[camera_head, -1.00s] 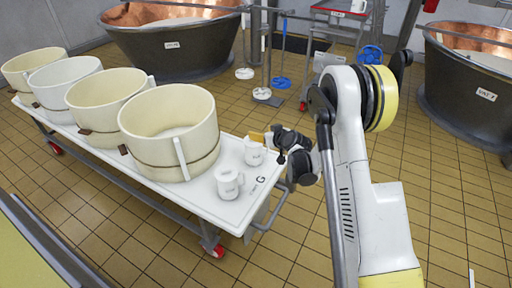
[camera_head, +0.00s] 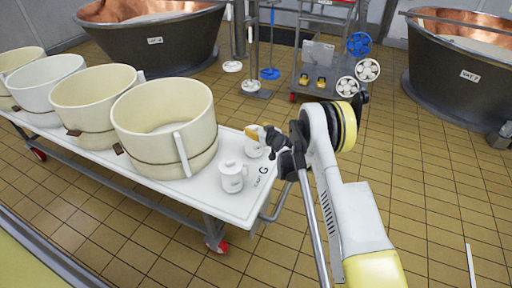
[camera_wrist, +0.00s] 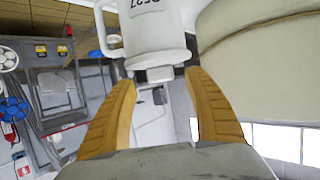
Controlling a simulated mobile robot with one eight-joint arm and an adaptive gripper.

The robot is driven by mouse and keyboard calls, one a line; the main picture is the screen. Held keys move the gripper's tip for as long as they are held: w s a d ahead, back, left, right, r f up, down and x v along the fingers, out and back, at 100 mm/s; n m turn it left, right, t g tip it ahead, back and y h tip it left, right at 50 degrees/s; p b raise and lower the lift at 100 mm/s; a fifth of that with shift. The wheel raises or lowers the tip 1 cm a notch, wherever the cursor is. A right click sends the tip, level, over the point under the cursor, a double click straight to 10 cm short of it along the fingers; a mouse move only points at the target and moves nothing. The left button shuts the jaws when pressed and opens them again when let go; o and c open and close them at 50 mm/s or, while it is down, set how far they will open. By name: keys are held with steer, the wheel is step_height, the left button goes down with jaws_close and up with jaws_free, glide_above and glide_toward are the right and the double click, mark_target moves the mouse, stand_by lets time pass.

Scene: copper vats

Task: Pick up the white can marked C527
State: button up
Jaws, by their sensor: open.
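Two white lidded cans with handles stand on the near end of the white cart top. The nearer can (camera_head: 232,177) is in clear view. The farther can (camera_head: 253,150) is partly hidden by my gripper (camera_head: 258,134), which is just above it. In the wrist view a white can (camera_wrist: 155,28) appears upside down, with a handle at left and a label reading 527 after a partly cut first character. Its lid knob lies towards my open fingers (camera_wrist: 160,82), near and between the fingertips. I see nothing gripped.
Several large cream tubs (camera_head: 166,125) line the cart to the left of the cans; a tub wall (camera_wrist: 260,45) is close at right in the wrist view. Copper vats (camera_head: 150,35) and a tool trolley (camera_head: 322,75) stand behind.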

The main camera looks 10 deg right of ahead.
steer(key=x, duration=0.2)
steer(key=shift+w+a+f+b, duration=0.1)
steer(key=shift+w+a+b, duration=0.05)
steer(key=shift+w+b, duration=0.2)
jaws_close()
